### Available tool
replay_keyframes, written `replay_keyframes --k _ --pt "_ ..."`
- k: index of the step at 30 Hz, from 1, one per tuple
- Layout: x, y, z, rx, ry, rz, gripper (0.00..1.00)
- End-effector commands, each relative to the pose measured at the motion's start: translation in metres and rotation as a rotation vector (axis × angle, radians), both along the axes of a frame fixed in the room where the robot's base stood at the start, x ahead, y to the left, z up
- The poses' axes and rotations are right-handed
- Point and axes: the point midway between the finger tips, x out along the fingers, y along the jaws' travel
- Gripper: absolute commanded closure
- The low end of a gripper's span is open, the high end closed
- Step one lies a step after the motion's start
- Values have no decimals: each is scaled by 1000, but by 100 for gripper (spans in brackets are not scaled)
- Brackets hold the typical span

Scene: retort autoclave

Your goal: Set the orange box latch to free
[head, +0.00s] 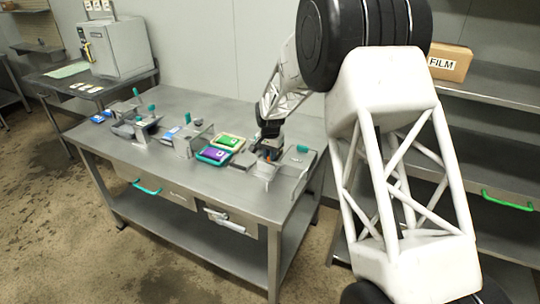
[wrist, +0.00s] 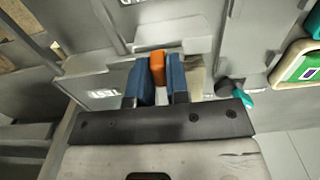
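The orange box latch (wrist: 157,68) shows in the wrist view as a small orange tab on a grey metal fixture, between the two blue fingers of my gripper (wrist: 159,82). The fingers are close on both sides of the tab and appear shut on it. Small white labels (wrist: 103,92) are on the fixture beside the fingers; I cannot read them surely. In the head view my gripper (head: 269,146) points down at the fixture at the right end of the steel table. The latch is mostly hidden there.
A purple-faced teal device (head: 215,155) and a green-and-cream device (head: 231,142) lie left of my gripper. Several grey fixtures with teal handles (head: 187,139) stand further left on the table (head: 243,191). A FILM box (head: 449,63) is on the right shelf.

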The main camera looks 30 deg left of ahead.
Motion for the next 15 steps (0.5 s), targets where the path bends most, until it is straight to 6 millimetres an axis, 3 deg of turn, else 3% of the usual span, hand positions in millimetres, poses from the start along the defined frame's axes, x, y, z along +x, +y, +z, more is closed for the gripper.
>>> replay_keyframes --k 8,15 --pt "0 1 0 0 0 0 100" --pt "1 28 1 1 -2 2 100"
